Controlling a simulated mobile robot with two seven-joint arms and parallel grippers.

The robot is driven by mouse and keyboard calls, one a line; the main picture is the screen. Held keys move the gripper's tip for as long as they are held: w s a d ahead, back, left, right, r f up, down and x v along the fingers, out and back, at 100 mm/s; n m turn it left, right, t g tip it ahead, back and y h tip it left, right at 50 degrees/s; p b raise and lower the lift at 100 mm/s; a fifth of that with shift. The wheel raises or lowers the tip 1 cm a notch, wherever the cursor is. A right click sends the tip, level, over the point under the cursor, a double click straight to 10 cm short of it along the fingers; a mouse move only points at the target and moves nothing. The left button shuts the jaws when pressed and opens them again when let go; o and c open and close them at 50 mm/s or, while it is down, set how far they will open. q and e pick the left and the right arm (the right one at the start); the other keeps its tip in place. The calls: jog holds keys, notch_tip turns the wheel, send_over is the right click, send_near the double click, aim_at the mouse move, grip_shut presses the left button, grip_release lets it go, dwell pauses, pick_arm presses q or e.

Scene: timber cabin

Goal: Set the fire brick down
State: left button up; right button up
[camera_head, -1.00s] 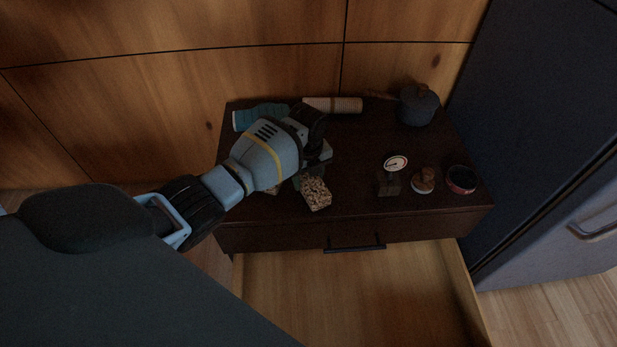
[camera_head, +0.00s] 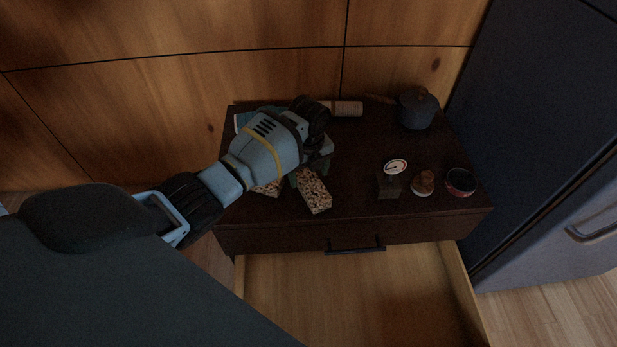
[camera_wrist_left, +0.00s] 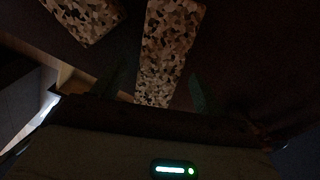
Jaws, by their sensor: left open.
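A speckled tan-and-dark fire brick (camera_head: 314,192) lies on the dark cabinet top near its front edge. It also shows in the left wrist view (camera_wrist_left: 166,45), running between the two fingers. A second, similar speckled block (camera_head: 268,189) lies to its left, partly hidden by my arm, and shows at the upper left of the wrist view (camera_wrist_left: 88,14). My left gripper (camera_head: 308,173) is open at the brick's far end, with one dark green finger on each side (camera_wrist_left: 158,88). Dark gaps show between fingers and brick in the wrist view. My right gripper is not in view.
A gauge on a dark block (camera_head: 390,186), a small brown item on a pale base (camera_head: 423,184) and a round tin (camera_head: 461,182) stand to the right. A lidded pot (camera_head: 418,108) and a pale roll (camera_head: 347,108) are at the back. An open drawer (camera_head: 350,300) juts out below.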

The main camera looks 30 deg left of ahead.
aim_at(309, 179)
pick_arm(q)
notch_tip(309, 179, up, 9)
jog(key=p, duration=0.2)
jog(key=shift+d, duration=0.1)
dwell(0.4)
